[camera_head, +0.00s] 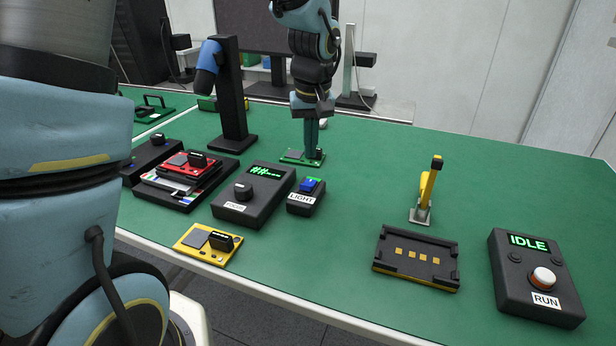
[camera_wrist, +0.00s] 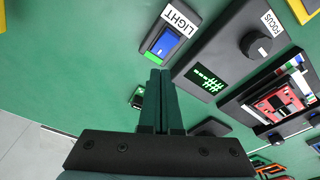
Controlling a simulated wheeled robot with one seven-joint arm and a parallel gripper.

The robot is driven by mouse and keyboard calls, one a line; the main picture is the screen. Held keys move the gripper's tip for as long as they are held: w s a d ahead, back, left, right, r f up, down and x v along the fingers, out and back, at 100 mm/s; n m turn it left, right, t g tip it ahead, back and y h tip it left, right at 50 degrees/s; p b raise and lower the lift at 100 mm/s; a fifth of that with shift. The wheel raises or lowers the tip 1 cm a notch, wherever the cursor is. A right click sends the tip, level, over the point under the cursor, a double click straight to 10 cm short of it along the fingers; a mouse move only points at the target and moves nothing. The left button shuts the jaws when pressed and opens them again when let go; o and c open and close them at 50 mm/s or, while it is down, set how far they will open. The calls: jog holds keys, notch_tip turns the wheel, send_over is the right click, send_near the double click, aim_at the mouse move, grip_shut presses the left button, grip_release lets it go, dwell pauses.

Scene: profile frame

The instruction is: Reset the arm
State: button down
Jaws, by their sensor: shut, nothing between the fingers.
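My gripper (camera_head: 313,150) hangs from my blue arm (camera_head: 315,20) at the back middle of the green table in the head view. Its dark green fingers point down and are shut with nothing between them. The fingers also show in the wrist view (camera_wrist: 160,85), close together. The fingertips are over or beside a small green board (camera_head: 292,157); I cannot tell whether they touch it. The fingers hide part of that board.
Near the gripper stand the LIGHT switch box (camera_head: 306,196), the FOCUS box (camera_head: 253,195) and a dark post with a blue head (camera_head: 233,105). A red board (camera_head: 190,164) and yellow board (camera_head: 208,244) lie left. A yellow-handled clamp (camera_head: 427,190), dark fixture (camera_head: 416,256) and RUN box (camera_head: 538,275) stand right.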

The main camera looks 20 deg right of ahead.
jog(key=shift+r, duration=0.4)
jog(key=s+a, duration=0.2)
jog(key=a, duration=1.3)
jog(key=s+a+f+n, duration=0.1)
jog(key=a, duration=1.4)
jog(key=shift+s+f, duration=0.3)
jog(key=shift+s, duration=0.1)
